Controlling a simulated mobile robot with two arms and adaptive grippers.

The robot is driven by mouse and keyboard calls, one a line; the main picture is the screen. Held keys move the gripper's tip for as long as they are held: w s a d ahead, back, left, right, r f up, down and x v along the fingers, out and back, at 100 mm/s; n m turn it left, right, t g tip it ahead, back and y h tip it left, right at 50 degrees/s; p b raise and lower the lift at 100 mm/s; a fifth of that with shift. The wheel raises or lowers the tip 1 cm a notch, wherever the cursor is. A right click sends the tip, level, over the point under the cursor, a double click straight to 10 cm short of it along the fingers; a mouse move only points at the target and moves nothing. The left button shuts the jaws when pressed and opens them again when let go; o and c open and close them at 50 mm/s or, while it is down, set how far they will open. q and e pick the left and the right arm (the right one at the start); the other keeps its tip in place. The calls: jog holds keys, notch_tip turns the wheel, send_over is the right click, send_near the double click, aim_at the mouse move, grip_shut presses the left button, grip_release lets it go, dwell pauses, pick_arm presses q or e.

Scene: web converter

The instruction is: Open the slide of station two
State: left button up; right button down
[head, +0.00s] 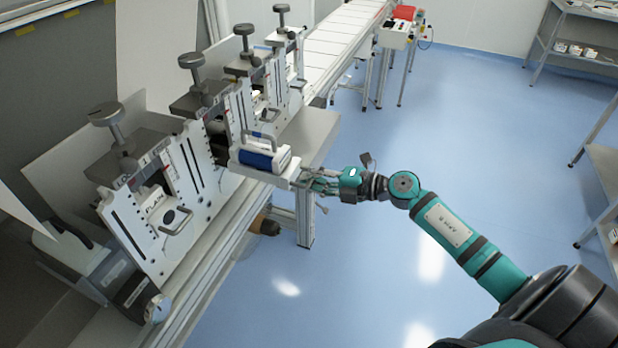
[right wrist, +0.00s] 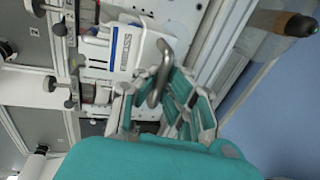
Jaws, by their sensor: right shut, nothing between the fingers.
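The slide of station two is a white block with a blue label (head: 258,159) and a grey bar handle. It juts out from the row of upright white station plates in the head view. In the right wrist view the white block (right wrist: 122,50) is close ahead, with its grey looped handle (right wrist: 163,62) at the fingers. My right gripper (head: 304,179) is shut and empty, at the right end of the slide. In the right wrist view my gripper (right wrist: 168,98) overlaps the handle; whether they touch is unclear. My left gripper is out of view.
A nearer station plate (head: 155,225) with a bar handle stands at the left. More stations with grey knobs (head: 245,30) stand behind. A metal rail edge (head: 215,245) runs below them. The blue floor (head: 480,150) on the right is open.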

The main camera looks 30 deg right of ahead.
jog(key=c, duration=1.4)
grip_release()
jog(key=v, duration=1.2)
jog(key=shift+f, duration=0.1)
